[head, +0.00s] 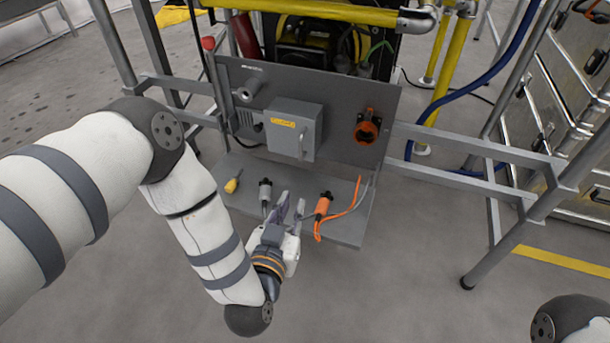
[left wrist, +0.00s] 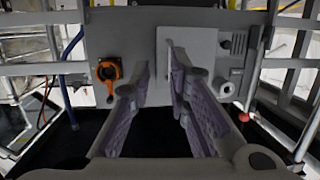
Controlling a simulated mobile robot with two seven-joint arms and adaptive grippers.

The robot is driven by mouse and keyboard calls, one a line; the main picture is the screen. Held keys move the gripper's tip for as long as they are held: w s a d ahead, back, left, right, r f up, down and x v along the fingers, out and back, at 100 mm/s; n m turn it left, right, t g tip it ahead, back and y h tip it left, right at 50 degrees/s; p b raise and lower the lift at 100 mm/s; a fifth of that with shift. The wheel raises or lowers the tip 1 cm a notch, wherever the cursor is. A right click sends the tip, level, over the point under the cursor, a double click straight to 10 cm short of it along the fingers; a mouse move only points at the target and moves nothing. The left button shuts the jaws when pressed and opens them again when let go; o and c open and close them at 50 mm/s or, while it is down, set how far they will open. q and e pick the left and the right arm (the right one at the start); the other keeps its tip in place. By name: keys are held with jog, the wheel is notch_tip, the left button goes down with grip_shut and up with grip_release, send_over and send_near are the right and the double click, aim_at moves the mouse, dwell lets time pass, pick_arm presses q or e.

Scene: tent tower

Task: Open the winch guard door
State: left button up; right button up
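The winch guard door (head: 293,130) is the front of a grey box on the upright panel, with a yellow label and a vertical bar handle (head: 303,146) near its right edge. It looks shut. The pale box front also shows in the left wrist view (left wrist: 200,42), behind the fingers, which partly hide it. My left gripper (head: 291,200) is open and empty, below and in front of the door, apart from it. In the left wrist view its two fingers (left wrist: 159,62) are spread, with nothing between them. My right gripper is out of view.
An orange-red socket (head: 367,131) is on the panel right of the box. A shelf (head: 345,229) below holds a yellow-handled tool (head: 233,182), a grey connector (head: 265,191) and an orange connector (head: 323,204) with cable. Metal frame rails (head: 470,147) flank the panel.

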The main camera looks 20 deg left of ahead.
pick_arm(q)
jog(key=n+t+y+b, duration=0.1)
jog(key=t+y+b, duration=0.1)
send_near(300, 150)
jog(key=w+b, duration=0.1)
jog(key=w, duration=0.2)
jog(key=w+a+b, duration=0.1)
jog(key=w, duration=0.2)
jog(key=w+b, duration=0.1)
jog(key=w, duration=0.3)
jog(key=shift+a, duration=0.2)
jog(key=shift+w+r, duration=0.1)
jog(key=shift+w, duration=0.1)
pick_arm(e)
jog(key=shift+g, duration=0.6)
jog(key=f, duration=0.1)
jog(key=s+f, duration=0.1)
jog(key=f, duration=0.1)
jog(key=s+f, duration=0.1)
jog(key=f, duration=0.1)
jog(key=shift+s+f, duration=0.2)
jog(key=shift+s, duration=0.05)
pick_arm(q)
jog(key=shift+c, duration=0.2)
grip_shut()
